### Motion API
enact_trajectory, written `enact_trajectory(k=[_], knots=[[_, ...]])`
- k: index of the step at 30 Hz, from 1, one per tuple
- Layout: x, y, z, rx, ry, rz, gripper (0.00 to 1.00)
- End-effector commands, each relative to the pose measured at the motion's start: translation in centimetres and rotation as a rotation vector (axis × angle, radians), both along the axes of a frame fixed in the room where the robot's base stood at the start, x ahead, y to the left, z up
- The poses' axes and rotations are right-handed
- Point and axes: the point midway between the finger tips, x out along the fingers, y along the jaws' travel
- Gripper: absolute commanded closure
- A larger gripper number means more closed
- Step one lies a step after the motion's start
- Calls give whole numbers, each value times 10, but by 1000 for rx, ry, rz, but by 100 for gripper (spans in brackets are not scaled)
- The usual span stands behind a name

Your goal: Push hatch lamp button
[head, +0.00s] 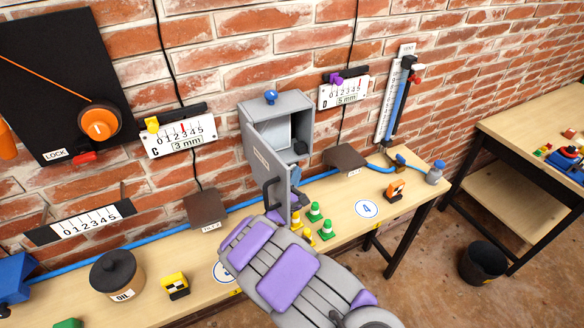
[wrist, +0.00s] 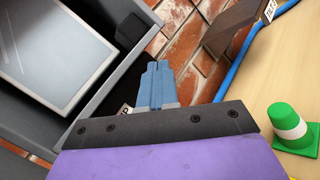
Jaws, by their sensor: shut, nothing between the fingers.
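The grey hatch box (head: 300,104) stands against the brick wall with its door (head: 265,165) swung open. A blue lamp (head: 270,97) sits on top of it. A dark round part (head: 301,147) shows low at the right of the opening; I cannot tell whether it is the button. My gripper shows in the wrist view (wrist: 157,68), its blue fingers shut and empty, pointing at a dark area beside the box's pale panel (wrist: 50,50). A partly hidden label (wrist: 124,112) lies just left of the fingers. In the head view the door and my arm mostly hide the gripper. Contact cannot be told.
A brown tilted block (head: 345,159) and a blue hose (head: 325,175) lie right of the box. The door handle (head: 268,192) juts out.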

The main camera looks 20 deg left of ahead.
Motion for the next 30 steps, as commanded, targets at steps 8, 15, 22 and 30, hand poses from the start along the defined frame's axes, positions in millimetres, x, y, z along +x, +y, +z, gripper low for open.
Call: enact_trajectory(k=[8, 15, 22, 30], knots=[[2, 1, 0, 1, 0, 0, 100], [-2, -3, 0, 0, 0, 0, 100], [-7, -9, 0, 1, 0, 2, 100], [-9, -10, 0, 1, 1, 1, 100]])
